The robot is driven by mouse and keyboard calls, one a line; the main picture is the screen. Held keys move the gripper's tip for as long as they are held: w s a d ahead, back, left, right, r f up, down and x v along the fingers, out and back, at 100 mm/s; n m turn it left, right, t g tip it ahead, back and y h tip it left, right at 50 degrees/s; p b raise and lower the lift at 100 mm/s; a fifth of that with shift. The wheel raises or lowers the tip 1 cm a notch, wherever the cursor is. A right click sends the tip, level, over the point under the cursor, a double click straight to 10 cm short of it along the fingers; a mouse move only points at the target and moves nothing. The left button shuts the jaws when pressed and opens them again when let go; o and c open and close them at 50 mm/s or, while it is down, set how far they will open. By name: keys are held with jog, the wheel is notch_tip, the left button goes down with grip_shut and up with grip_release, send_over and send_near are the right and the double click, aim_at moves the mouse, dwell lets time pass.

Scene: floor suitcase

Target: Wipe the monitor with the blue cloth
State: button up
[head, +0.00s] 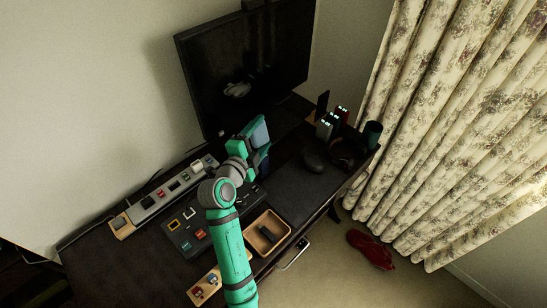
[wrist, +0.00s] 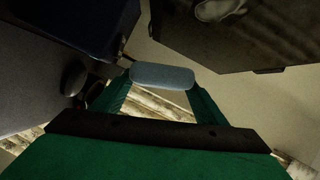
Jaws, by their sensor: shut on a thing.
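The monitor (head: 225,60) is a large dark screen standing at the back of the desk in the head view. In the wrist view I take the dark panel at upper right (wrist: 240,45) to be the monitor. My green gripper (head: 250,146) is over the desk in front of the monitor's lower part. It is shut on the blue cloth (wrist: 162,74), a pale blue pad held between both fingertips. The cloth also shows in the head view (head: 259,133). I cannot tell whether it touches the screen.
The dark desk (head: 285,175) holds a power strip (head: 165,192) at left, a wooden tray (head: 266,232) in front, and a mouse (head: 313,161) at right. A dark cup (head: 372,133) stands near the right edge. A red item (head: 370,248) lies on the floor by the curtain (head: 440,130).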

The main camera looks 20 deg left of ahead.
jog(key=shift+w+a+r+m+t+y, duration=0.3)
jog(key=shift+w+a+r, duration=0.45)
jog(key=shift+a, duration=1.4)
jog(key=shift+w+a+r+m+t+y, duration=0.35)
jog(key=shift+w+a, duration=0.8)
jog(key=shift+a, duration=1)
jog(key=shift+w+a+r+m+t+y, duration=0.15)
jog(key=shift+w+a+r+m+y, duration=0.55)
jog(key=shift+a, duration=1.45)
jog(key=shift+w+a+f+n+h, duration=0.1)
jog(key=shift+w+a+n+h, duration=0.15)
jog(key=shift+a, duration=0.25)
jog(key=shift+w+a+f+n, duration=0.1)
jog(key=shift+w+a, duration=0.25)
jog(key=shift+a, duration=0.15)
jog(key=shift+w, duration=0.1)
jog(key=shift+w+d+r, duration=0.1)
jog(key=shift+w+d, duration=0.4)
jog(key=shift+w, duration=1)
jog(key=shift+w+d+f, duration=0.1)
jog(key=shift+w+d, duration=0.45)
jog(key=shift+w, duration=1)
jog(key=shift+w+d+r, duration=0.1)
jog(key=shift+w+d, duration=0.4)
jog(key=shift+w, duration=1)
jog(key=shift+w+d, duration=0.25)
jog(key=shift+w, duration=0.25)
jog(key=shift+w+d, duration=0.25)
jog(key=shift+w, duration=0.2)
jog(key=shift+s, duration=0.1)
